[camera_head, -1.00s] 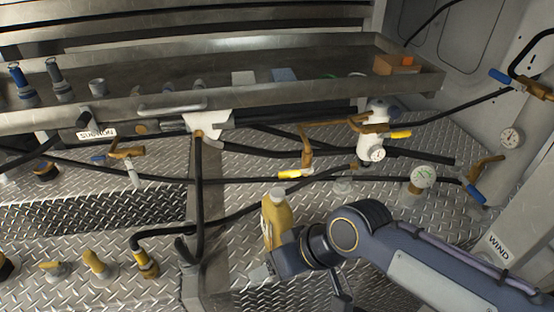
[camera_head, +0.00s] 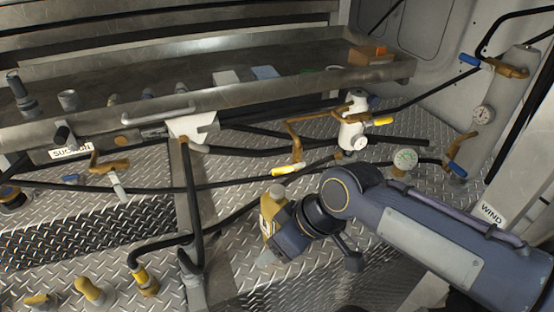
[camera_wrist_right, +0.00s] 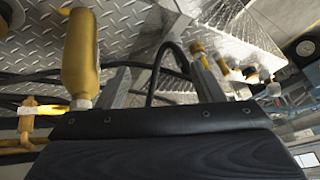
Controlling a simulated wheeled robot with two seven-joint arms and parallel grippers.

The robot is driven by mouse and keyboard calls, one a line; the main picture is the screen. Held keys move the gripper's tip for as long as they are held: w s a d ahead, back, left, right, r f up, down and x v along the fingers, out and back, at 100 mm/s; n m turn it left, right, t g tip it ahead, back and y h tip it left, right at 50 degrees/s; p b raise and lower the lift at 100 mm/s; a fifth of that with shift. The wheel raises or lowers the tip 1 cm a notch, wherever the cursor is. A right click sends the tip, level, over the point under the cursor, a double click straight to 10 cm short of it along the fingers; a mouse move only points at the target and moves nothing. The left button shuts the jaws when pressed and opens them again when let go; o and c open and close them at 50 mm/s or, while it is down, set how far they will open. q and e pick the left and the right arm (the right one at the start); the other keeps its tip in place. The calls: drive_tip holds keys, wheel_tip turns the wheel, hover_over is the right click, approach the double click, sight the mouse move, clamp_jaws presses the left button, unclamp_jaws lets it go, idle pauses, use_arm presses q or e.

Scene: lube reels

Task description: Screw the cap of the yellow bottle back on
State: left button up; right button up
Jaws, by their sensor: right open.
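The yellow bottle (camera_head: 267,217) stands upright on the diamond-plate floor in the middle of the head view, partly hidden by my right wrist. A pale top (camera_head: 277,190) shows at its upper end; I cannot tell whether this is a cap or a bare neck. My right gripper (camera_head: 268,260) is open and low beside the bottle. In the right wrist view the bottle (camera_wrist_right: 80,55) lies left of both fingers, outside the open jaws (camera_wrist_right: 162,85), which are empty. I see no separate loose cap. My left gripper is not in view.
A metal tray (camera_head: 230,100) runs across the back. Yellow fittings (camera_head: 90,290) are at the lower left.

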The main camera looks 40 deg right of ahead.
drive_tip(key=w+d+r+n+g+h+b, duration=0.1)
drive_tip(key=w+d+r+n+g+b, duration=0.15)
drive_tip(key=w+d+n, duration=0.55)
wheel_tip(320, 180, up, 2)
drive_tip(key=r+n+g+h+b, duration=0.1)
drive_tip(key=n+g+h, duration=0.1)
drive_tip(key=n, duration=1.2)
hover_over(278, 189)
drive_tip(key=shift+s+a+f, duration=0.15)
drive_tip(key=shift+a+f, duration=0.05)
drive_tip(key=shift+f, duration=0.05)
drive_tip(key=shift+w+d+n, duration=0.15)
drive_tip(key=shift+w+n, duration=0.05)
drive_tip(key=shift+n, duration=0.2)
drive_tip(key=shift+f, duration=0.15)
wheel_tip(278, 189, down, 7)
drive_tip(key=shift+f, duration=0.15)
drive_tip(key=shift+c, duration=0.3)
drive_tip(key=c, duration=1)
drive_tip(key=shift+m, duration=1.8)
